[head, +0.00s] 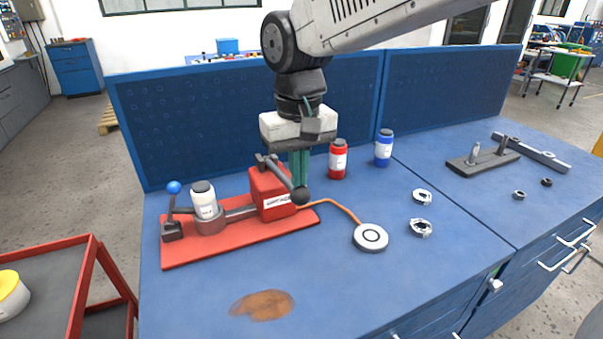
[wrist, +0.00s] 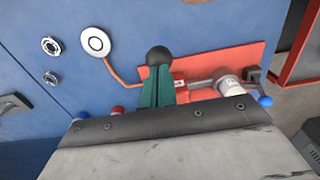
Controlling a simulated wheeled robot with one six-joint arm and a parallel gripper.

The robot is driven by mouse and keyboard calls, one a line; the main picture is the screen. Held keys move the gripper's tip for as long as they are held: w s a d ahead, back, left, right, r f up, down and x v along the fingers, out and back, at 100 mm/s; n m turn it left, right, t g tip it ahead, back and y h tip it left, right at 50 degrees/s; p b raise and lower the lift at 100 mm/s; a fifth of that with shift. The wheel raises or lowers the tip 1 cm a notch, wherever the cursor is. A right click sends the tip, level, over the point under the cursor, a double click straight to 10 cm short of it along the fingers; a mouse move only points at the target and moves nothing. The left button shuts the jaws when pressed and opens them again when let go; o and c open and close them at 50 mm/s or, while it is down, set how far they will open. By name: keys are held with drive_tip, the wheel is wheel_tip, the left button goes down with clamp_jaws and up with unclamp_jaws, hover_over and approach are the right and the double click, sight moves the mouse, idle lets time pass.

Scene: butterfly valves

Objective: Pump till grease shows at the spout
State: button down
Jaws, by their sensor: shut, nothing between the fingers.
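A red pump block (head: 270,196) stands on a red base plate (head: 185,254). Its grey lever (head: 280,173) slopes down toward the front right and ends in a black ball knob (head: 300,196). My gripper (head: 299,183) points down with its green fingers shut and empty, right behind the lever near the knob. In the wrist view the knob (wrist: 159,55) shows just past the fingertips (wrist: 157,72); I cannot tell whether they touch. An orange hose (head: 340,207) runs from the pump to a round white disc (head: 371,237) with a dark ring. I cannot make out grease there.
A white bottle (head: 204,201) sits in a holder beside a blue-knobbed lever (head: 174,188). A red bottle (head: 338,160) and blue bottle (head: 384,149) stand behind. Metal rings (head: 421,228) lie at right. A brown stain (head: 262,305) marks the front; the bench around it is clear.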

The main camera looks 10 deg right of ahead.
sight(300, 191)
drive_tip(key=shift+s+d+f, duration=0.1)
drive_tip(key=shift+s+f, duration=0.05)
drive_tip(key=shift+f, duration=0.8)
drive_tip(key=shift+s+f, duration=0.15)
drive_tip(key=shift+f, duration=0.8)
drive_tip(key=shift+w+r, duration=0.2)
drive_tip(key=shift+r, duration=1)
drive_tip(key=shift+w+r, duration=0.25)
drive_tip(key=shift+r, duration=1)
drive_tip(key=shift+w+r, duration=0.2)
drive_tip(key=shift+r, duration=1)
drive_tip(key=shift+a, duration=0.2)
wheel_tip(300, 191, up, 6)
drive_tip(key=s+d+f+m, duration=0.1)
drive_tip(key=s+d+f, duration=0.2)
drive_tip(key=s+d, duration=0.3)
drive_tip(key=s+d+f+m+t, duration=0.1)
drive_tip(key=s+d+f, duration=0.3)
drive_tip(key=s+d, duration=0.3)
drive_tip(key=s+d+f+m, duration=0.1)
drive_tip(key=s+d+f, duration=0.3)
drive_tip(key=s+d, duration=0.2)
drive_tip(key=shift+s+d, duration=0.25)
drive_tip(key=shift+d, duration=0.65)
